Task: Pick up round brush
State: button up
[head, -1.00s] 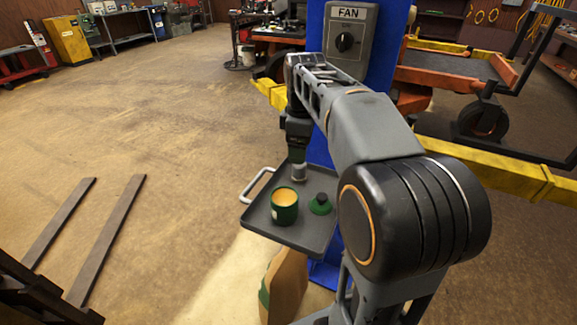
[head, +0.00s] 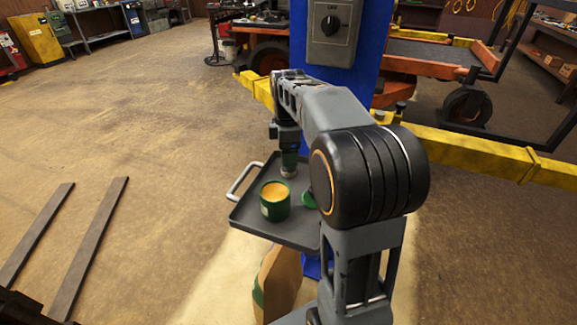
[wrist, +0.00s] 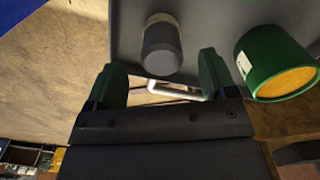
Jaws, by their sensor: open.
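A small grey cylinder with a pale end stands on the tray, seen in the wrist view (wrist: 162,48) and the head view (head: 289,172). It may be the round brush; I cannot tell for certain. My gripper (wrist: 163,82) is open and empty, its two green fingers apart. The grey cylinder lies beyond the fingertips, roughly between their lines, and I see no contact. In the head view my gripper (head: 289,160) is close over it. A green disc-like piece (head: 309,199) is beside it, partly hidden by my arm.
The dark tray (head: 248,217) has a pale handle (head: 240,184) and is beside a blue post (head: 335,70) with a switch box. A green tin with orange contents (head: 274,204) stands on it, also right of my fingers in the wrist view (wrist: 262,62). Open floor lies left.

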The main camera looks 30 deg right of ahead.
aim_at(286, 172)
jog(key=shift+a+f, duration=0.15)
jog(key=shift+f, duration=2.1)
jog(key=shift+s, duration=0.1)
jog(key=c, duration=1)
jog(key=shift+r, duration=0.1)
